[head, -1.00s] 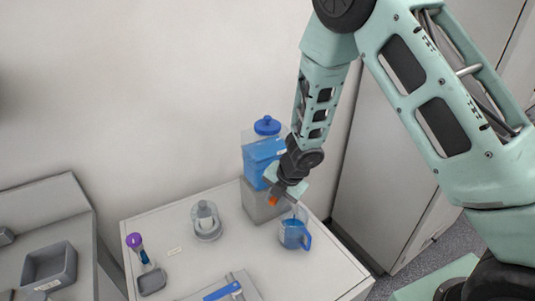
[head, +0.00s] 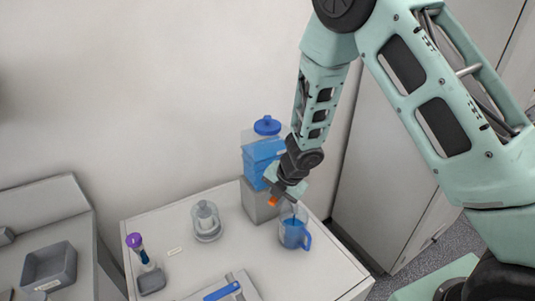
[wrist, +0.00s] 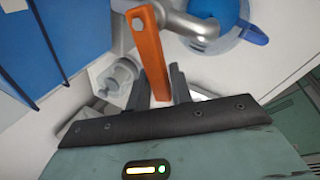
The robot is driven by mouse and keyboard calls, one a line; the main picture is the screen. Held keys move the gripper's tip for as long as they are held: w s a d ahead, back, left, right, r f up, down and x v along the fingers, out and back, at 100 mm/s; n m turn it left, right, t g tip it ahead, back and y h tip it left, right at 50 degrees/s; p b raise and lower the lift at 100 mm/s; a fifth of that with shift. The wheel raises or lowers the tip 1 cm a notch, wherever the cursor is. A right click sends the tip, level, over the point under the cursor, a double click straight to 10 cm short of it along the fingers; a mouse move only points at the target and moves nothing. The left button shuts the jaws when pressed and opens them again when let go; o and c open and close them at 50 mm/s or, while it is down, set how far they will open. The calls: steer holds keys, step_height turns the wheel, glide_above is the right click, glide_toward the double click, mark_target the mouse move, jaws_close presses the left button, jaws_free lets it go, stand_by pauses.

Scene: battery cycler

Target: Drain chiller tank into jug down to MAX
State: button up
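The chiller tank (head: 262,151), clear with blue liquid and a blue lid, stands on a grey block at the back of the bench. Its side fills the left of the wrist view (wrist: 75,35). The jug (head: 294,234) stands below the tap, holding blue liquid; it shows at the top right of the wrist view (wrist: 216,18). The MAX mark cannot be read. My gripper (wrist: 160,85) has its fingers close on both sides of the orange tap lever (wrist: 148,50), seemingly shut on it. The grey metal tap (wrist: 190,25) lies just beyond.
A clear lidded vessel (head: 206,221) stands left of the tank. A purple-topped item (head: 135,243), a small grey tray (head: 151,281) and a board with a blue-handled item (head: 222,291) are further left and front. A grey bin (head: 50,265) sits on the left counter.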

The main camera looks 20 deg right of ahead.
steer(key=w+m+h, duration=0.1)
steer(key=m, duration=0.1)
steer(key=w+a+m+b, duration=0.1)
steer(key=m, duration=0.2)
steer(key=shift+w+a+t+h, duration=0.15)
steer(key=shift+w+t+h, duration=0.2)
steer(key=shift+t+h, duration=0.05)
steer(key=shift+w, duration=0.15)
steer(key=shift+o, duration=1.2)
steer(key=p+v, duration=0.5)
steer(key=v, duration=0.3)
steer(key=shift+w, duration=0.15)
